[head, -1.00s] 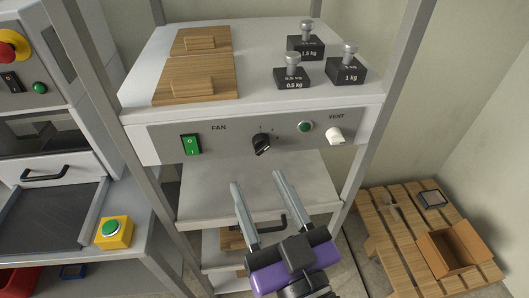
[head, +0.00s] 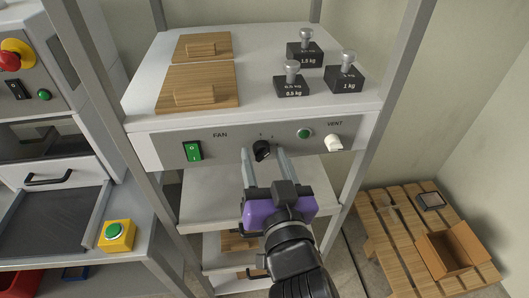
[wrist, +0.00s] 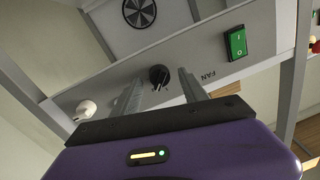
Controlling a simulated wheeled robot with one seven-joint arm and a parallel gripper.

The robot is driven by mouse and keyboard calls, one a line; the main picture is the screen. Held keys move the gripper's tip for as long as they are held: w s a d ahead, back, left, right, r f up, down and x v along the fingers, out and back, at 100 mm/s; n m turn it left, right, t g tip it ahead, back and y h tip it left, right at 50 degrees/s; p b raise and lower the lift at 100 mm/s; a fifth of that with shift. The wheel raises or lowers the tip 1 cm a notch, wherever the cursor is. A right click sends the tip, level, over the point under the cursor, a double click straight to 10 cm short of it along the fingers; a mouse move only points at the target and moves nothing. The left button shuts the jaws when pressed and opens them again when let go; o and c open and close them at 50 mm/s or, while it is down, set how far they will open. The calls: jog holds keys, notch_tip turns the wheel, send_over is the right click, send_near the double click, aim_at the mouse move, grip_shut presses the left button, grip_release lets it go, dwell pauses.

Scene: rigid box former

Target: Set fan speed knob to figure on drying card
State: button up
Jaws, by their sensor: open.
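The black fan speed knob (head: 262,150) sits on the grey front panel (head: 230,147), between the FAN label and a green round button. It also shows in the wrist view (wrist: 159,77), ahead of the fingertips. My purple gripper (head: 265,155) is open, its two grey fingers pointing at the panel, one toward each side of the knob. In the wrist view the fingers (wrist: 163,88) are apart with nothing between them; contact with the knob cannot be told. The knob's scale figures are too small to read. I cannot make out a drying card.
A green rocker switch (head: 192,151) is left of the knob, a white VENT knob (head: 333,143) right. Black weights (head: 346,80) and wooden boards (head: 198,88) stand on top. Frame posts (head: 395,75) flank the panel. A pallet (head: 385,240) with an open box (head: 450,252) is lower right.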

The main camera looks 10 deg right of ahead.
jog(key=shift+w, duration=0.35)
grip_shut()
jog(key=shift+n, duration=0.3)
jog(key=n+p, duration=0.3)
jog(key=n, duration=0.1)
jog(key=shift+r, duration=0.15)
jog(key=shift+a+n+g+p, duration=0.15)
jog(key=shift+n+g+p, duration=0.15)
jog(key=shift+n+p, duration=1.35)
jog(key=shift+n+b, duration=0.45)
jog(key=shift+n, duration=0.1)
